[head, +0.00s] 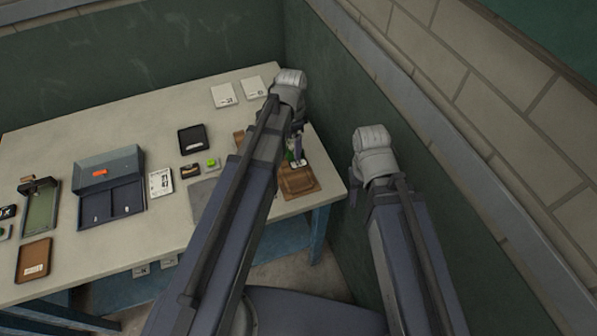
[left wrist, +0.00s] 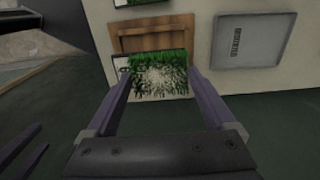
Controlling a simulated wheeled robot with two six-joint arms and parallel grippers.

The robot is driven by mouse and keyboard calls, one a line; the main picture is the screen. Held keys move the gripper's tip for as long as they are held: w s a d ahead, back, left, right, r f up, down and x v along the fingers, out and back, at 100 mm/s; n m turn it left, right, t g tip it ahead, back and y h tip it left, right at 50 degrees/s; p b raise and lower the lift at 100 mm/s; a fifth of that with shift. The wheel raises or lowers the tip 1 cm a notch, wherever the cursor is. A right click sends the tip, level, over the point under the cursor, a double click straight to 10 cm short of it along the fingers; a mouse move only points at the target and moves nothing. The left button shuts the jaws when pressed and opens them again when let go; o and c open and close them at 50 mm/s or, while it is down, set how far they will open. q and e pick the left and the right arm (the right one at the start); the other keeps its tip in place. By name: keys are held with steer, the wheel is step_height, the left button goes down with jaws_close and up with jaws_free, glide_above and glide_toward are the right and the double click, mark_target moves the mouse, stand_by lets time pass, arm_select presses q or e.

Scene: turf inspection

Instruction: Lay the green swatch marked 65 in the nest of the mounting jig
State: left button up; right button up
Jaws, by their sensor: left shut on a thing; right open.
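My left gripper (head: 295,153) is shut on a green turf swatch (head: 298,162) over the right end of the table. In the left wrist view the swatch (left wrist: 158,78) sits between the two fingers, with green tufts and a pale worn-looking middle. Its marking is too small to read. A brown wooden tray (head: 298,182) lies just beyond it, and shows in the left wrist view (left wrist: 125,44). A grey frame with a greenish bed and dark clamp (head: 40,210), at the far left, looks like the mounting jig. My right gripper (head: 356,180) is open and empty, right of the table.
A dark blue open case (head: 112,205) with an orange label stands left of centre. A brown clipboard (head: 33,260), a black tray (head: 192,140), a numbered white card (head: 160,182) and two white cards (head: 224,95) lie about. The table's front middle (head: 150,235) is clear.

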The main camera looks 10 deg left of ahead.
mark_target(293, 163)
arm_select(q)
steer(key=shift+f+b, duration=4.8)
steer(key=shift+f, duration=0.2)
steer(key=shift+f, duration=0.2)
steer(key=o, duration=1.2)
steer(key=shift+c, duration=0.2)
steer(key=shift+r, duration=0.1)
step_height(293, 163, up, 12)
steer(key=p, duration=1.2)
steer(key=shift+r, duration=0.2)
steer(key=s+d+n+y, duration=0.1)
steer(key=s+d+n, duration=0.6)
steer(key=s+d, duration=0.3)
steer(key=s, duration=0.4)
steer(key=shift+s+d, duration=0.2)
steer(key=shift+d, duration=0.05)
